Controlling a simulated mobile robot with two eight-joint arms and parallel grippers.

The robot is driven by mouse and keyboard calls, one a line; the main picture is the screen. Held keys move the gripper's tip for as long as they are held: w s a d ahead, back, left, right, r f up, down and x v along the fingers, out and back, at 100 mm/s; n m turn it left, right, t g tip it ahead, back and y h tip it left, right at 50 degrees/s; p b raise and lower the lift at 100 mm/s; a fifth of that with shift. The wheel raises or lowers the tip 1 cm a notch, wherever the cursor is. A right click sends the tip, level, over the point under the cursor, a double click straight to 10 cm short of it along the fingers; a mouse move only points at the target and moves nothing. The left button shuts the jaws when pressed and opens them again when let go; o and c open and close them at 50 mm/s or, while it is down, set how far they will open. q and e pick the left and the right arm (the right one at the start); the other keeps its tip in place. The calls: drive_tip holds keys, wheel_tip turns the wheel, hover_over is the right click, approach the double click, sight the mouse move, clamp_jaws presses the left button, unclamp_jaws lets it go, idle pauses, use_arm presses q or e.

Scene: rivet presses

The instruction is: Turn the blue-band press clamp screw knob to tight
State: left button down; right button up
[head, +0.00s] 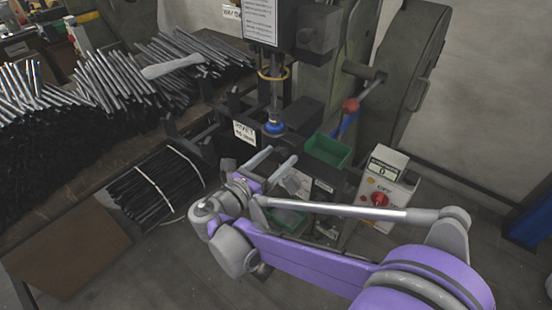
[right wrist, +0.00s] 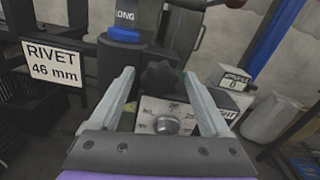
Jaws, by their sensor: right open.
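The press with the blue band (head: 274,127) stands at the centre of the head view. The band also shows at the top of the right wrist view (right wrist: 124,34). A dark lobed knob (right wrist: 162,77) shows in the right wrist view, between and beyond the fingertips. Below it is a panel with a grey round dial (right wrist: 166,125); its markings are too small to read. My right gripper (head: 272,161) is open and empty in front of the press, its fingers pointing at the knob. Contact with the knob cannot be told. My left gripper is not in view.
A sign (right wrist: 53,62) reads "RIVET 46 mm". A green bin (head: 328,150) and a red-knobbed lever (head: 351,105) are right of the press. A control box (head: 385,185) with a red switch stands further right. Piles of dark rods (head: 115,85) fill the left bench.

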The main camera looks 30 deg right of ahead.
drive_tip(key=shift+c, duration=0.2)
clamp_jaws()
idle(0.3)
